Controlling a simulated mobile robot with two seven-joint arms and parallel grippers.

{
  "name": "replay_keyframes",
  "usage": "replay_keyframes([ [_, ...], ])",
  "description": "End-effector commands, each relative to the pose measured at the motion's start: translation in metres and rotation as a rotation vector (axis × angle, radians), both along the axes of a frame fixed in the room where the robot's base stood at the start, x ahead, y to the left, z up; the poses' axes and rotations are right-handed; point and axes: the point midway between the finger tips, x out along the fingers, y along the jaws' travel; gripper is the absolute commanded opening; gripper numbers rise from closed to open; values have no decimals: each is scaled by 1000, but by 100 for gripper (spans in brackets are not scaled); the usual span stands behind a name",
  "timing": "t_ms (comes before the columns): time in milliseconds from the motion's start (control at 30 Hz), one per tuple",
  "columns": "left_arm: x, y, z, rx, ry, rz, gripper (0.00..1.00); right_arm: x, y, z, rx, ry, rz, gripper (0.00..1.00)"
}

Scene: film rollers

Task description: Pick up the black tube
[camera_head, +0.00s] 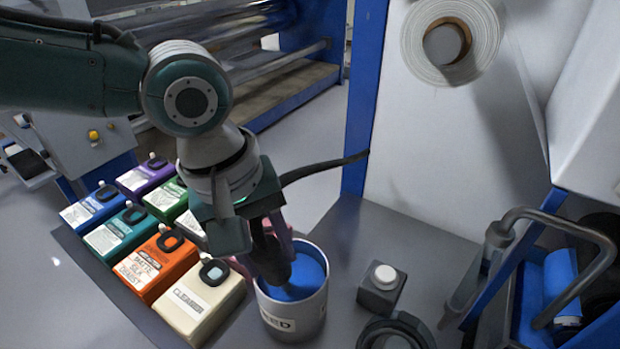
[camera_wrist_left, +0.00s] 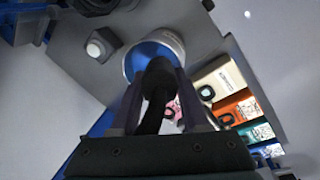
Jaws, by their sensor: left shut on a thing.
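My left gripper (camera_head: 268,232) points down over a pale bucket (camera_head: 304,314) with a blue inside and a label ending in "ED". It is shut on the black tube (camera_head: 274,266), which hangs down at the bucket's mouth. In the left wrist view, the black tube (camera_wrist_left: 157,82) stands between the two fingers (camera_wrist_left: 158,105), with the bucket (camera_wrist_left: 178,44) just beyond it. I cannot tell whether the tube's lower end touches the blue inside. My right gripper is not in view.
Several coloured jugs, such as the cream cleaner jug (camera_head: 200,303) and the orange jug (camera_head: 157,267), stand left of the bucket. A grey block with a white knob (camera_head: 382,288) and a dark ring (camera_head: 396,334) are to its right. A bent grey handle (camera_head: 560,225) stands farther right.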

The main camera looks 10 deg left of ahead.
Motion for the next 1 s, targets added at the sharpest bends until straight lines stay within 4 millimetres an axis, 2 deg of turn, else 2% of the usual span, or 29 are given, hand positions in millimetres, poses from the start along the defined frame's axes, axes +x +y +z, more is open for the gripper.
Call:
replay_keyframes([
  [33,1,0,16,-4,-5,-2,0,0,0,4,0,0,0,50],
  [200,2,-1,67,-4,-8,-1,0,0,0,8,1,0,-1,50],
  [433,2,0,128,-2,-8,0,0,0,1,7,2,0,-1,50],
  [633,1,0,158,-1,-4,1,0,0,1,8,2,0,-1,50],
  [800,0,0,178,0,-1,0,0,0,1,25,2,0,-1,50],
  [1000,0,0,192,0,-2,-1,0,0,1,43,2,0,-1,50],
])
